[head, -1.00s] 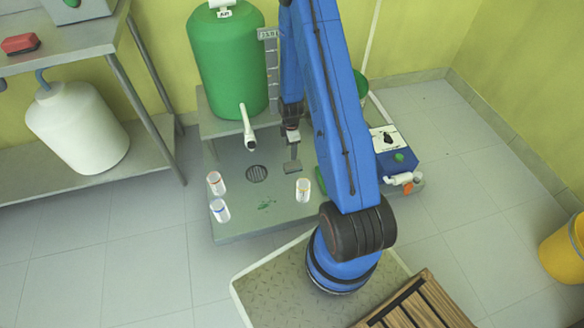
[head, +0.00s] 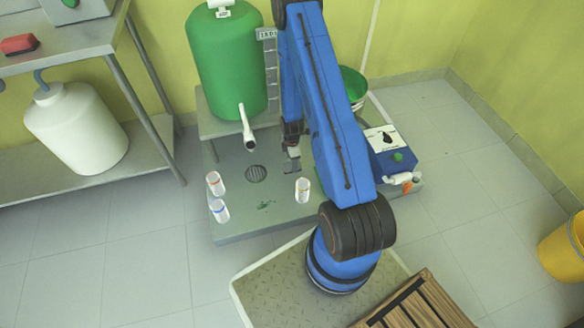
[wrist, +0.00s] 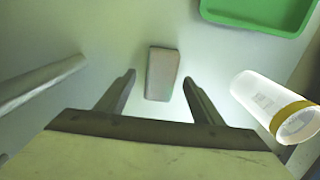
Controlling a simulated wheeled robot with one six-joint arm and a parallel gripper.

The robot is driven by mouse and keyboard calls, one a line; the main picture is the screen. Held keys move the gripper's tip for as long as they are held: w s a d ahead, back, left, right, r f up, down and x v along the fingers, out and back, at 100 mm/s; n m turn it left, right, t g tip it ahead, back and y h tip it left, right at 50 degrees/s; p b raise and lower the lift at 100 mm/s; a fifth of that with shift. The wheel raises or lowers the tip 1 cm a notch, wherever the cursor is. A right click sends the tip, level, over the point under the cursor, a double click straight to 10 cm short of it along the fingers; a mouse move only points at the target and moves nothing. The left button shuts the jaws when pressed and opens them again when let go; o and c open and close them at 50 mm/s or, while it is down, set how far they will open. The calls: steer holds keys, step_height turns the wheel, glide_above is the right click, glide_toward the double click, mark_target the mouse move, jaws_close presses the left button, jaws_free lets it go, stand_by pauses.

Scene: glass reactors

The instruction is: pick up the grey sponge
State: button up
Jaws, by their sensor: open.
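The grey sponge (wrist: 162,73) is a small pale block lying flat on the grey bench surface in the wrist view. My gripper (wrist: 159,80) is open, with one finger on each side of the sponge's near half and a visible gap to it on both sides. The sponge extends beyond the fingertips. Whether the fingers are down at its height is hard to tell. In the head view my gripper (head: 291,168) is over the bench and covers most of the sponge.
A white cup with a yellow band (wrist: 275,108) stands close to the right finger. A green tray (wrist: 260,12) lies beyond at upper right. A white spout (head: 247,128) from the green tank (head: 228,62) hangs to the left. Two more cups (head: 215,183) stand further left.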

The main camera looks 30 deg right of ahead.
steer(key=shift+s+f, duration=0.1)
steer(key=shift+f, duration=1.3)
steer(key=c, duration=1.2)
steer(key=shift+o, duration=0.2)
steer(key=shift+r, duration=0.15)
